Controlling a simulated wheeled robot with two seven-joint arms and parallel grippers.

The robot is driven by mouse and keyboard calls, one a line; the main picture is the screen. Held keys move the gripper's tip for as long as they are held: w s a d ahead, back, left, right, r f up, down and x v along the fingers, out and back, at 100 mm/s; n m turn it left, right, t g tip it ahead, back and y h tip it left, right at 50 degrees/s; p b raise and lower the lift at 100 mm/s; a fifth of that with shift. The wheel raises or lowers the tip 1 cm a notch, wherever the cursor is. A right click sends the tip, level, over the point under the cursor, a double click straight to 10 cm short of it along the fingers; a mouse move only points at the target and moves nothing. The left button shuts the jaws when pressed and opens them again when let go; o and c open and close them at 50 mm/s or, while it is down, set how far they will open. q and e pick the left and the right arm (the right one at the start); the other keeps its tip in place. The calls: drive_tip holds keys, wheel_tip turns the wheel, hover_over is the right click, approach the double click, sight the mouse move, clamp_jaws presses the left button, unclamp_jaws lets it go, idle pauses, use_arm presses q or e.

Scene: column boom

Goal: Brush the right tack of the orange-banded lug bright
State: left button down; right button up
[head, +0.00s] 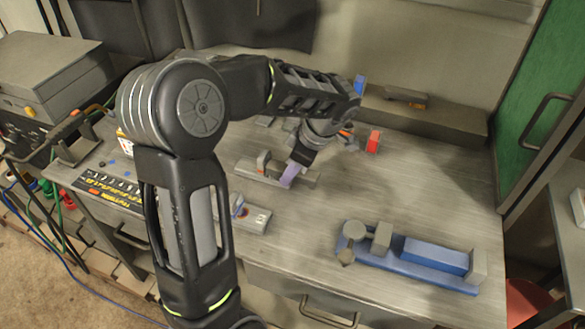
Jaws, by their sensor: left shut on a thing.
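My left gripper (302,156) is over the middle of the bench, pointing down, shut on a purple piece (290,174). The purple piece's lower end is at the near side of a grey bar (248,174) that lies on the bench; I cannot tell whether they touch. A small upright lug with an orange-red band (262,161) stands on this bar, left of the purple piece. The tacks are too small to make out, and the right side of the bar is partly hidden by the gripper and the purple piece. My right gripper is not in view.
A blue clamp-like fixture (410,258) lies at the bench's front right. A smaller grey block with blue and orange marks (257,217) is nearer. A red block (374,141) stands behind the gripper. A green cabinet door (545,90) bounds the right. The bench's right middle is clear.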

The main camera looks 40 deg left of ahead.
use_arm(q)
drive_tip(key=shift+w, duration=0.1)
drive_tip(key=shift+w+a, duration=0.2)
drive_tip(key=shift+w, duration=0.35)
drive_tip(key=shift+w+a, duration=0.15)
drive_tip(key=shift+w, duration=0.35)
drive_tip(key=shift+f, duration=0.1)
drive_tip(key=shift+s+b, duration=0.2)
drive_tip(key=shift+b, duration=0.15)
drive_tip(key=shift+s+d, duration=0.15)
drive_tip(key=shift+s, duration=0.25)
drive_tip(key=shift+r, duration=0.25)
drive_tip(key=shift+p+v, duration=1.25)
drive_tip(key=shift+v, duration=1.8)
